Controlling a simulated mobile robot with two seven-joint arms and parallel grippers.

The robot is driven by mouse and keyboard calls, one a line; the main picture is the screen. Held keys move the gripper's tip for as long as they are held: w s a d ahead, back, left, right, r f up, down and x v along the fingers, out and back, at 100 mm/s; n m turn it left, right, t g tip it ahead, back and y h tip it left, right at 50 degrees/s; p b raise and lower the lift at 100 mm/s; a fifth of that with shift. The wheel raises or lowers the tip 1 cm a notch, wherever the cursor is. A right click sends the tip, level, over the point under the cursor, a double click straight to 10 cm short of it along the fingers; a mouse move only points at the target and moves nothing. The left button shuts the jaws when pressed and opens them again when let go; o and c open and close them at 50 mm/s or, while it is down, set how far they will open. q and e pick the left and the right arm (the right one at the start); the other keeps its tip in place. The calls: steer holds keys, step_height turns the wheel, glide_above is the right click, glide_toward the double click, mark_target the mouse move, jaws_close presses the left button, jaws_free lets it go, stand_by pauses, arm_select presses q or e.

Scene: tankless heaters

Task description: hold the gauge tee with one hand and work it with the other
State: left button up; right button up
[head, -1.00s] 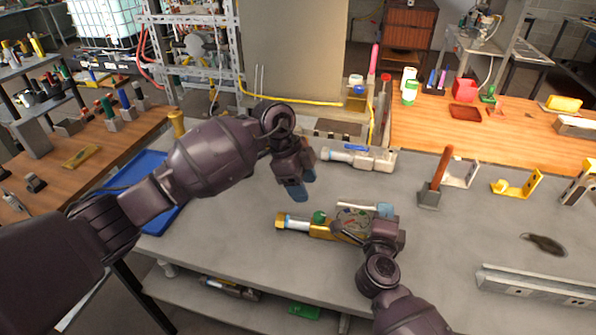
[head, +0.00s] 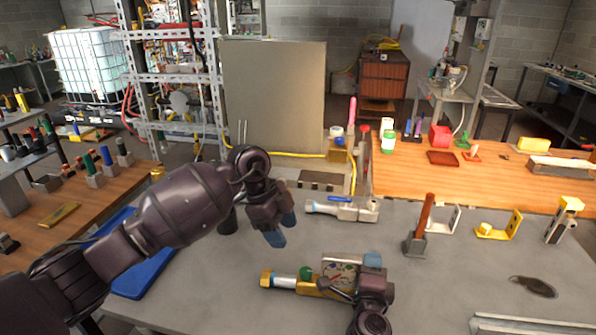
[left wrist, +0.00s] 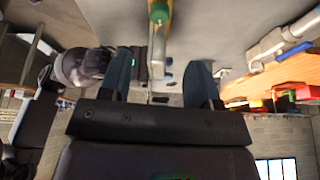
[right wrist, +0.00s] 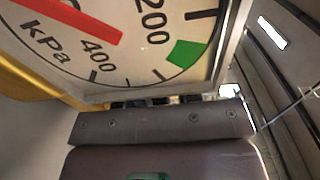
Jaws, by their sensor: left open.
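The gauge tee (head: 312,287) is a brass fitting with a clear tube at its left end, a green knob and a square dial. It lies along the front of the grey bench. My right gripper (head: 372,268) is at its right end, against or beside the dial. In the right wrist view, the kPa dial (right wrist: 130,40) fills the top and hides the fingers. My left gripper (head: 278,228) is open and empty, above and behind the tee, with blue fingertips pointing down. In the left wrist view, part of the tee (left wrist: 159,25) shows beyond and between the open fingers.
A pale valve fitting (head: 343,209) with a blue handle lies behind the tee. A brown-handled tool (head: 420,228) and a yellow bracket (head: 500,228) stand to the right. A blue tray (head: 140,280) is at left, partly behind my left arm. Bench between is clear.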

steer(key=shift+o, duration=0.6)
